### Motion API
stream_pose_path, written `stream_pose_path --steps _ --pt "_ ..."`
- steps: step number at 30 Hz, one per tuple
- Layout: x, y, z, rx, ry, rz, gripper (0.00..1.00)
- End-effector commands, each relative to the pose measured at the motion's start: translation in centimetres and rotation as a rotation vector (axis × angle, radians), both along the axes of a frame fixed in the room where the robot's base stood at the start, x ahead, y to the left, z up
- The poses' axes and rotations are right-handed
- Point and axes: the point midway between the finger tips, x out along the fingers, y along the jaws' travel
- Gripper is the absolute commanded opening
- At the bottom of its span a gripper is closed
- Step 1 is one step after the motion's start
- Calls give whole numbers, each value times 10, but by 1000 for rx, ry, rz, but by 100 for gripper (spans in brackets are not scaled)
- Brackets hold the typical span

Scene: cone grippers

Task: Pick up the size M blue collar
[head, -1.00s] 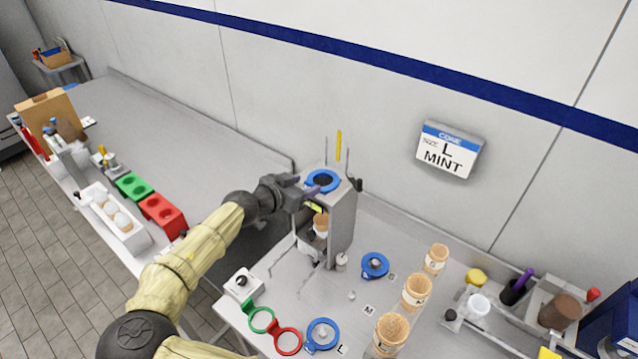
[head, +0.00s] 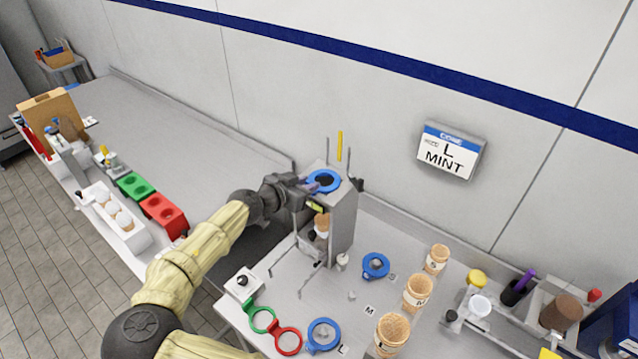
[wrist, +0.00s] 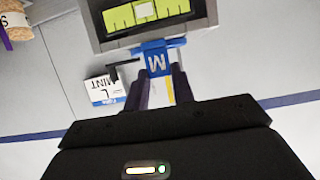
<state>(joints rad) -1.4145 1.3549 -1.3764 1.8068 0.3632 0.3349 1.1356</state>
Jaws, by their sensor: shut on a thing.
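A blue collar (head: 324,181) lies flat on top of a grey box-like stand (head: 343,215). In the wrist view its blue tab (wrist: 156,62) carries a white letter M, upside down. My gripper (head: 306,187) reaches it from the left at the stand's top edge. In the wrist view my gripper (wrist: 160,82) has its dark fingers on both sides of the tab, shut on it. Whether the collar is lifted off the stand cannot be told.
Two other blue rings, one at mid-table (head: 376,266) and one at the front (head: 323,336), lie on the table. Several waffle cones (head: 417,292) stand to the right. Green (head: 262,320) and red (head: 288,341) rings lie at the front. A wall sign (head: 450,151) reads L MINT.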

Motion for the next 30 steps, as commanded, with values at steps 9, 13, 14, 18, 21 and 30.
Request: stream_pose_path --steps 9,13,14,18,21,30 --pt "0 1 10 3 -1 1 2" --pt "0 1 28 5 -2 2 2" --pt "0 1 34 5 -2 2 2" --pt "0 1 62 5 -3 1 2" --pt "0 0 80 4 -2 0 2" --pt "0 0 101 -2 0 -1 2"
